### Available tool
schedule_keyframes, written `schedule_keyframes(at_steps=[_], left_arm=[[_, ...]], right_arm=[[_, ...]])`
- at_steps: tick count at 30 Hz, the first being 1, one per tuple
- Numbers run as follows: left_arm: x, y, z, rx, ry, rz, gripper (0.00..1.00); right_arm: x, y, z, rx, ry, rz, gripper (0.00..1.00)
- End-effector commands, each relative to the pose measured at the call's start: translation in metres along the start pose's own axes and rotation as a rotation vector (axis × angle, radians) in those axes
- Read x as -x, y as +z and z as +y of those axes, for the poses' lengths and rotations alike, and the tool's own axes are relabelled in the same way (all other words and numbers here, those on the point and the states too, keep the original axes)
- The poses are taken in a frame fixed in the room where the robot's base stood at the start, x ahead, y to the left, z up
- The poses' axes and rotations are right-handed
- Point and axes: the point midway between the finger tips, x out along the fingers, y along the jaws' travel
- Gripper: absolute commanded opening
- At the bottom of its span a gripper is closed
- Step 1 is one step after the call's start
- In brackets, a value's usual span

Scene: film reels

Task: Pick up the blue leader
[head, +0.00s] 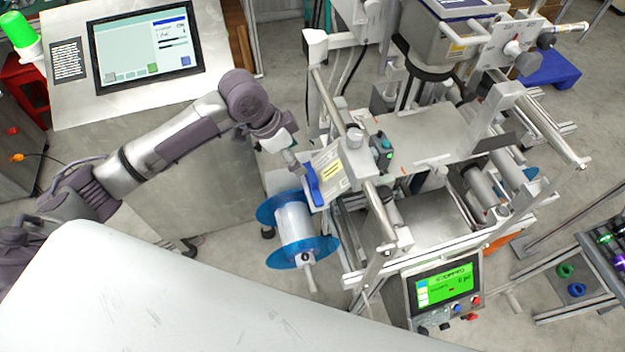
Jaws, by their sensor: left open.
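A small bright-blue strip, which looks like the blue leader (312,184), lies along the left edge of a grey plate with a yellow label on the film machine. Just below it is a film reel (294,224) with translucent blue flanges and a pale white roll. My left gripper (291,160) comes in from the left and is open, just above and left of the blue strip. In this view its fingertips overlap the plate's edge, and I cannot tell whether they touch. Nothing shows between its fingers. My right gripper is not in view.
The machine's metal frame (322,90) rises close to my left gripper. A green-lit control panel (447,287) is at the machine's front. A touchscreen (146,45) stands at the upper left. A rack with coloured spools (577,290) is at the right.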

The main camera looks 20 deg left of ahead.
Motion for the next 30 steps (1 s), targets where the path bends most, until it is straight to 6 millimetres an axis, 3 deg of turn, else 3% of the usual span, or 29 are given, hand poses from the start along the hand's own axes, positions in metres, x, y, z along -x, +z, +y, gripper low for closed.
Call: schedule_keyframes(at_steps=[4, 11, 21, 30], left_arm=[[-0.026, -0.001, 0.001, 0.002, 0.002, 0.001, 0.75], [-0.043, -0.001, 0.001, 0.001, 0.000, 0.001, 0.75], [-0.088, -0.001, 0.004, 0.002, -0.002, 0.000, 0.75], [-0.092, -0.001, 0.003, 0.000, -0.003, 0.001, 0.72]], right_arm=[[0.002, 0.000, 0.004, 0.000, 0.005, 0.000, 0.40], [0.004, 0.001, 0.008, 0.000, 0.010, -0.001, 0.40], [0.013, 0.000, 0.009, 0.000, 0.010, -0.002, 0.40], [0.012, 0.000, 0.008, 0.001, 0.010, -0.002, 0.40]])
